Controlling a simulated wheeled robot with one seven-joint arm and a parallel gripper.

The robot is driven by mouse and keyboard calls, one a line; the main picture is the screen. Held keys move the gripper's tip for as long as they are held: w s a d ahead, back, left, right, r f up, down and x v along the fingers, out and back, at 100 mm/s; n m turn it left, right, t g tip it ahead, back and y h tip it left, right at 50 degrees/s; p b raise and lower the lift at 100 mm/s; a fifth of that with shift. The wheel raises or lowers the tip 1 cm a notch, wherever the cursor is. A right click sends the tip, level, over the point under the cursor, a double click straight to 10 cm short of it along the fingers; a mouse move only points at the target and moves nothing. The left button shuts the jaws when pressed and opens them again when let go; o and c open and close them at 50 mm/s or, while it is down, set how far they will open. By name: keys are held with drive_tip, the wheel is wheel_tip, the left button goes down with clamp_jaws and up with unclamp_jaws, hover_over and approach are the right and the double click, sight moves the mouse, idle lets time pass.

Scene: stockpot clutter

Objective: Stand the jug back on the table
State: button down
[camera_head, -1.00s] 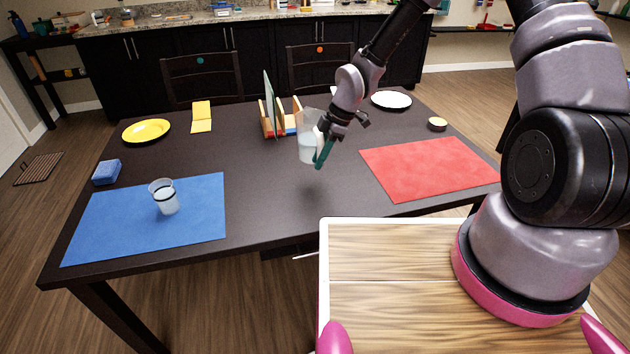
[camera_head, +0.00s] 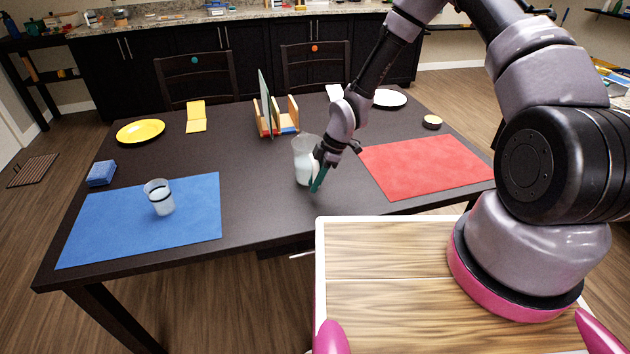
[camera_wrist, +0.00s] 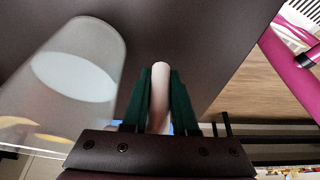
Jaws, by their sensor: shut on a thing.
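The jug (camera_head: 303,160) is a clear, upright vessel with whitish contents, over the middle of the dark table (camera_head: 255,190). My gripper (camera_head: 317,178) is at its right side, shut on the jug's handle. In the wrist view the pale handle (camera_wrist: 160,95) lies between the green fingers of my gripper (camera_wrist: 159,100), and the jug's translucent body (camera_wrist: 75,80) shows to the left. The jug's base is at or very near the tabletop; I cannot tell whether it touches.
A glass (camera_head: 160,197) stands on the blue mat (camera_head: 110,235) at left. A wooden rack (camera_head: 276,122) stands behind the jug. The red mat (camera_head: 425,167) lies to the right, with a white plate (camera_head: 388,99) behind it. The table between the blue mat and the jug is clear.

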drive_tip(key=c, duration=0.7)
unclamp_jaws()
drive_tip(key=shift+f, duration=0.1)
drive_tip(key=s+d+r+m+t+h, duration=0.1)
drive_tip(key=d+r+m, duration=0.3)
drive_tip(key=d+r, duration=0.55)
drive_tip(key=d+r+m+t+h, duration=0.2)
drive_tip(key=d+r+m, duration=0.2)
drive_tip(key=r, duration=1.1)
drive_tip(key=s+d+r+m+t+h, duration=0.1)
drive_tip(key=d+r+m, duration=0.4)
drive_tip(key=r, duration=0.7)
drive_tip(key=s+d+r+m+t, duration=0.1)
drive_tip(key=s+d+r+m, duration=0.1)
drive_tip(key=s+r+m, duration=0.2)
drive_tip(key=s+d+r+m+t+y, duration=0.1)
drive_tip(key=s+d+r+m, duration=0.1)
drive_tip(key=s+r+m, duration=0.2)
drive_tip(key=s+d+r+m+t, duration=0.2)
drive_tip(key=s+r+m, duration=0.1)
drive_tip(key=s+r, duration=0.4)
drive_tip(key=shift+s+d+m+y, duration=0.2)
drive_tip(key=shift+s+m+y, duration=0.15)
drive_tip(key=shift+s, duration=0.2)
